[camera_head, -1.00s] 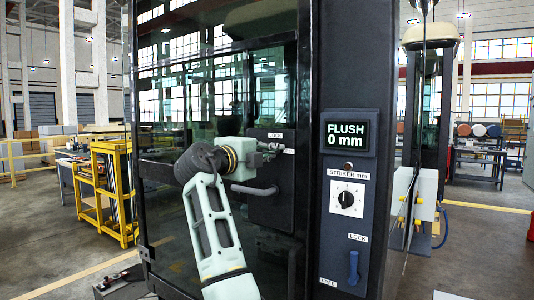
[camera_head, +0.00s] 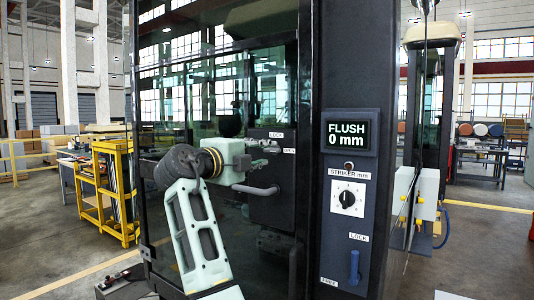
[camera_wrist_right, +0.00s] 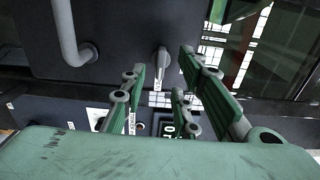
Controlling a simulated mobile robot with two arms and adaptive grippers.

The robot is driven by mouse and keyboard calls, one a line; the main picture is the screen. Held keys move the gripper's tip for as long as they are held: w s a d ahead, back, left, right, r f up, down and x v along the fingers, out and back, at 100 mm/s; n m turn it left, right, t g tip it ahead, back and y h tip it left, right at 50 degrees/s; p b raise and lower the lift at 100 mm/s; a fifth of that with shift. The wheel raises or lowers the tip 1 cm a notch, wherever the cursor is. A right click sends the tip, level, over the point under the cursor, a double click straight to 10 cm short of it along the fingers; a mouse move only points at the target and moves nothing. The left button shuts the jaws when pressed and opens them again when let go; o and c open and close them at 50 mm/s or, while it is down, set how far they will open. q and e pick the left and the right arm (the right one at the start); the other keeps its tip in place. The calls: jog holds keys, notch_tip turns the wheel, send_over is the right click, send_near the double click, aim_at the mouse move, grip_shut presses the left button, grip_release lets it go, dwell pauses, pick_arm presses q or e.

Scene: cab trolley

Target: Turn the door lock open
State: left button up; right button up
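The dark door lock plate (camera_head: 285,172) is on the glass cab door, with a LOCK label above and a second label to its right. In the right wrist view the small grey lock lever (camera_wrist_right: 161,66) stands out from the plate, between the fingertips and apart from them. My right gripper (camera_head: 266,148) is open and empty at the lock; its spread green fingers show in the wrist view (camera_wrist_right: 163,75). In the head view the fingers largely cover the lock lever, so its angle is hard to tell there. My left gripper is in no view.
A grey door handle (camera_head: 256,190) sticks out just below the lock; it also shows in the wrist view (camera_wrist_right: 68,35). The dark post to the right carries a FLUSH 0 mm display (camera_head: 348,134), a striker dial (camera_head: 347,199) and a blue lever (camera_head: 354,267).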

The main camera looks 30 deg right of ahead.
jog(key=v, duration=0.7)
jog(key=shift+a, duration=0.25)
